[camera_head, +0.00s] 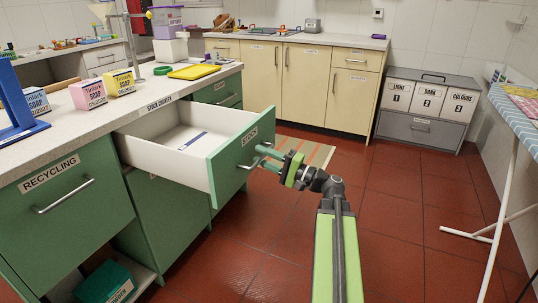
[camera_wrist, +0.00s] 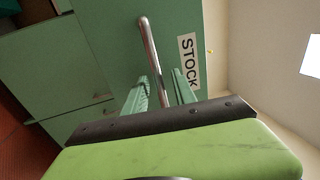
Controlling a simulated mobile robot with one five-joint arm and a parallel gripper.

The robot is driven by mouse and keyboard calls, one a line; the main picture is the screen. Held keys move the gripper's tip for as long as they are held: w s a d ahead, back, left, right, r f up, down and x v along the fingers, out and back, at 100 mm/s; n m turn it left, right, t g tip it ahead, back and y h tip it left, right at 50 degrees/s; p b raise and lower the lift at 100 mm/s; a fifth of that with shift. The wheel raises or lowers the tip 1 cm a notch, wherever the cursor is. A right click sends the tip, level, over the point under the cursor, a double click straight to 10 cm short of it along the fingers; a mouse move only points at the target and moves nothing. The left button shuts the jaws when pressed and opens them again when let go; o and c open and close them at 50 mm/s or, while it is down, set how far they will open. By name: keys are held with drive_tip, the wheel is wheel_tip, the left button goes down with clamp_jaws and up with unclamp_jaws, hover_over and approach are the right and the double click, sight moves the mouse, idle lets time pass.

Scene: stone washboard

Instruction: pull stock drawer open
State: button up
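The stock drawer (camera_head: 222,168) stands pulled far out from the green counter in the head view. It has a green front labelled STOCK and a white inside, with a small blue-and-white item (camera_head: 193,141) lying in it. My gripper (camera_head: 259,156) is at the drawer front, by its metal handle. In the wrist view the handle bar (camera_wrist: 150,45) runs between the two green fingers of my gripper (camera_wrist: 165,82). The fingers are apart, with a gap showing between the bar and the right finger. The STOCK label (camera_wrist: 188,61) is just right of them.
The recycling drawer (camera_head: 72,200) is shut at the left. The stock counter top (camera_head: 125,115) carries soap boxes and a yellow tray. A laundry sorter (camera_head: 430,110) stands at the back right, an ironing board (camera_head: 515,115) at the right edge. The red tiled floor is mostly clear.

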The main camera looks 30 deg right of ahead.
drive_tip(key=b+v, duration=0.3)
drive_tip(key=v, duration=1.4)
drive_tip(key=shift+s, duration=0.2)
drive_tip(key=shift+f, duration=0.15)
